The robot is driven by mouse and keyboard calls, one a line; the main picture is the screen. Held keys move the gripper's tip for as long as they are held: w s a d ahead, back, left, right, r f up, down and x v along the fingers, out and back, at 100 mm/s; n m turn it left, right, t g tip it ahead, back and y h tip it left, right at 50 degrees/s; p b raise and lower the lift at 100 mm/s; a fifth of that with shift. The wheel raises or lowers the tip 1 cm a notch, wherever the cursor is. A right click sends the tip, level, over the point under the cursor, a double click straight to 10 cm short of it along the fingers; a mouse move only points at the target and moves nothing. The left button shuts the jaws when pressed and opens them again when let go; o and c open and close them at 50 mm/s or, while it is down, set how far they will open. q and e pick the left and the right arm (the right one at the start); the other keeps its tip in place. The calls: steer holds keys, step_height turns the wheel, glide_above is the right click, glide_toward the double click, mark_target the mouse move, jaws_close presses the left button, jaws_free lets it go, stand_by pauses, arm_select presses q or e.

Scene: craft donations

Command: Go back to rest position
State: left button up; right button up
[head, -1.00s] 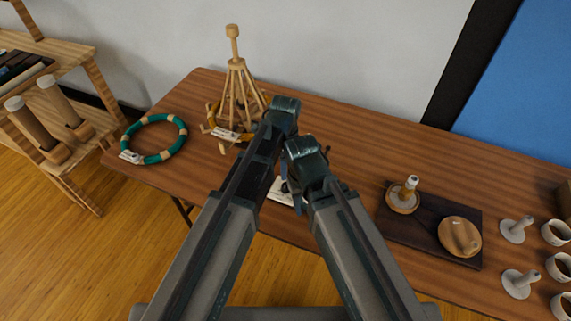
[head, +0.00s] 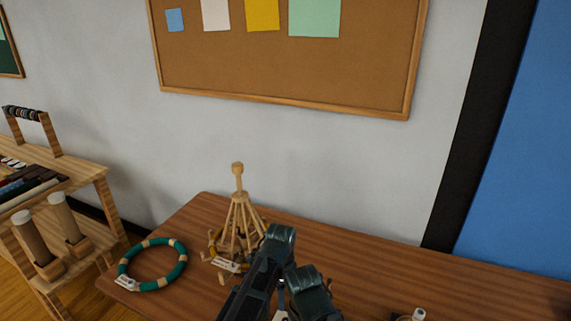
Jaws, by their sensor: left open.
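A wooden stand (head: 240,215) with a yellowish ring around its base is just left of my arms. A teal and tan ring (head: 185,262) lies further left. A wooden shelf (head: 85,175) stands at the left. A corkboard (head: 290,70) hangs above. The table's right part is mostly clear.

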arm_select(q)
steer(key=s+a+n, duration=0.4)
steer(key=a+n, duration=0.4)
steer(key=n, duration=0.1)
steer(key=s+a+n, duration=0.4)
steer(key=a+n, duration=0.4)
steer(key=n, duration=0.1)
steer(key=s+d+m, duration=0.1)
steer(key=s+d, duration=0.2)
steer(key=d, duration=0.2)
steer(key=s+d+m+y, duration=0.1)
steer(key=s+d+m, duration=0.1)
steer(key=d, duration=0.4)
steer(key=shift+s, duration=0.6)
